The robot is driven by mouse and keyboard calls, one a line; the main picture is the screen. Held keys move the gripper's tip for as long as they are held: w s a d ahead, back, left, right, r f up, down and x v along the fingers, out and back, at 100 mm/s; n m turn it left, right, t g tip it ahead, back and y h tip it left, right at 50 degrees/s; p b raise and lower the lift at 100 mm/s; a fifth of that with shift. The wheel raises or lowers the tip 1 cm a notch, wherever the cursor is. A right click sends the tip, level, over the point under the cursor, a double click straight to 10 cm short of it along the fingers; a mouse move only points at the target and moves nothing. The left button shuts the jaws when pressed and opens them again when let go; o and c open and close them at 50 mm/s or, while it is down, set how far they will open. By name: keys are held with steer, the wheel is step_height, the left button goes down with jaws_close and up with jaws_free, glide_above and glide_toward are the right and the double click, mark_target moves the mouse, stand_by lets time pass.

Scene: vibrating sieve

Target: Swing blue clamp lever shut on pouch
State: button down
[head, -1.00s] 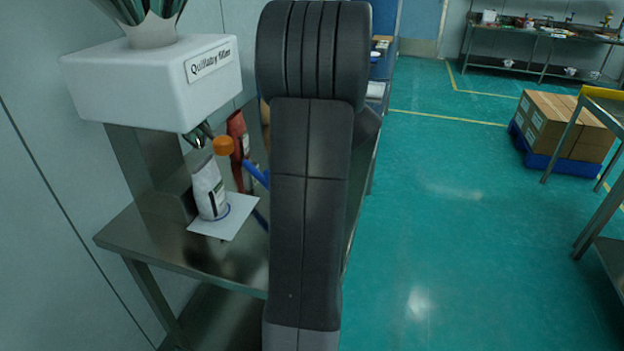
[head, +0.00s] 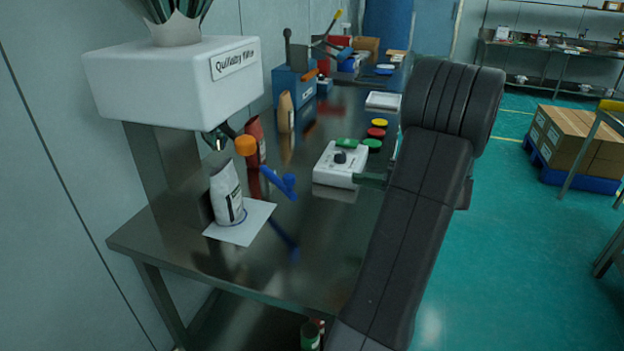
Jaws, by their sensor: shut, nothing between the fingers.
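The white pouch (head: 226,192) stands upright under the nozzle (head: 218,137) of the white filling machine (head: 185,85). Its base is on a white sheet (head: 255,213) on the steel bench. The blue clamp lever (head: 279,184) shows to the right of the pouch, apart from it, with a knob at its right end. It sticks out over the bench and is not across the pouch. My arm rises at the right of the bench, clear of the lever in the picture.
A red pouch (head: 256,135) and a tan pouch (head: 286,112) stand behind the lever. A white control box (head: 340,165) with a dark knob sits right of it. Red, green and yellow discs (head: 376,132) lie beyond. The bench front is clear.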

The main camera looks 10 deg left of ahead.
steer(key=s+x, duration=0.2)
steer(key=x, duration=1.1)
steer(key=shift+s+a+p, duration=0.25)
steer(key=shift+s+p, duration=0.15)
steer(key=shift+p, duration=0.05)
steer(key=shift+f+t, duration=0.2)
steer(key=shift+t, duration=0.1)
